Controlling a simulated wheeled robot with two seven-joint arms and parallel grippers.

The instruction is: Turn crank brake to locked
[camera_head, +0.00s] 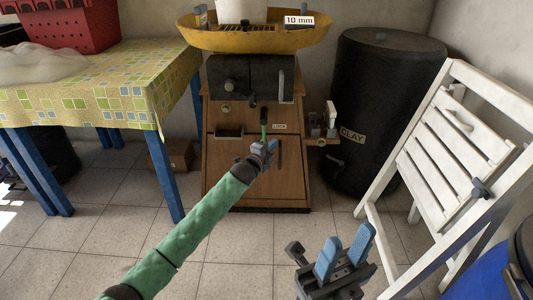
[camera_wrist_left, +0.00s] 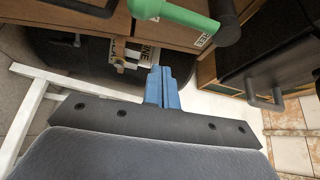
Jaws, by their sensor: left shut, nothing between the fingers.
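The wooden cabinet (camera_head: 230,165) has a small lever with a green handle (camera_head: 264,119), which I take for the crank brake. A "LOCK" label (camera_head: 279,126) is to the right of the handle. The green handle (camera_wrist_left: 185,16) also crosses the top of the left wrist view, with a partly cut-off label (camera_wrist_left: 203,40) beside it. My left gripper (camera_head: 270,145) is just below the handle in the head view. Its blue fingers (camera_wrist_left: 162,86) are together and empty, apart from the handle in the wrist view. My right gripper (camera_head: 345,250) is open and empty at the lower right.
A yellow tray (camera_head: 215,38) with a "10 mm" label tops the cabinet. A black barrel (camera_head: 385,90) marked "CLAY" and a white slatted wooden frame (camera_head: 410,170) stand at right. A cloth-covered table (camera_head: 100,90) stands at left. Tiled floor is open in front.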

